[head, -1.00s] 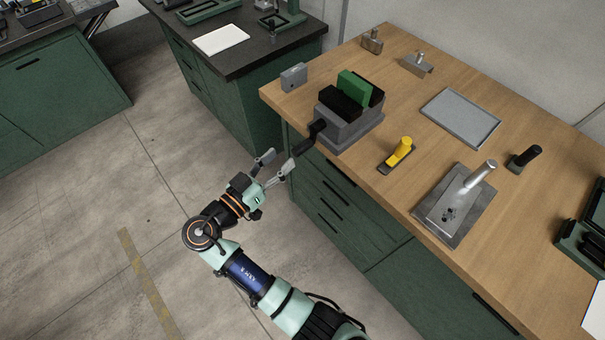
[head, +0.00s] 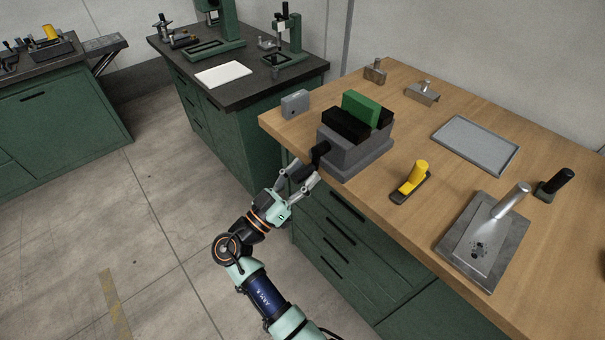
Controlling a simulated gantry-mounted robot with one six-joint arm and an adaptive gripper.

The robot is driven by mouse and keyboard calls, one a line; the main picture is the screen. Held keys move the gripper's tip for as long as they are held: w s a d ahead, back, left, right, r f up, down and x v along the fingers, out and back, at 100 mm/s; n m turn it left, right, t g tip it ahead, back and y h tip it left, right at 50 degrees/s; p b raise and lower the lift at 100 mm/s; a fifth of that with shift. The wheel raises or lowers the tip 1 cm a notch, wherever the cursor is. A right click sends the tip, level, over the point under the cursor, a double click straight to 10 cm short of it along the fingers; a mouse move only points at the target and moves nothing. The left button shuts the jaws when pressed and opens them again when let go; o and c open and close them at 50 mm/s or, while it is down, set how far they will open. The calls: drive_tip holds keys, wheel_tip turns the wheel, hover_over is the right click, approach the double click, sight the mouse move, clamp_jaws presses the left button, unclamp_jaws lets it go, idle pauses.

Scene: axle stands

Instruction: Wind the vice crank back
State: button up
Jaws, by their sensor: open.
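The grey vice (head: 352,148) with black jaws stands at the left front corner of the wooden bench. A green block (head: 361,108) sits between its jaws. The black crank (head: 320,150) sticks out from the vice's front left side, over the bench edge. My gripper (head: 302,174) is open, with its two fingers on either side of the crank's dark handle. Whether the fingers touch the handle I cannot tell. The handle is partly hidden by the fingers.
A yellow-handled tool (head: 414,178), a grey tray (head: 475,144) and a metal plate with a slanted post (head: 484,240) lie on the wooden bench (head: 385,225). A small grey box (head: 295,103) stands left of the vice. Green drawers (head: 335,225) are below the gripper.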

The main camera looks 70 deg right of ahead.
drive_tip(key=shift+d+r, duration=0.1)
clamp_jaws()
drive_tip(key=shift+s+n+p, duration=0.15)
drive_tip(key=shift+n+p, duration=0.15)
drive_tip(key=shift+p, duration=0.1)
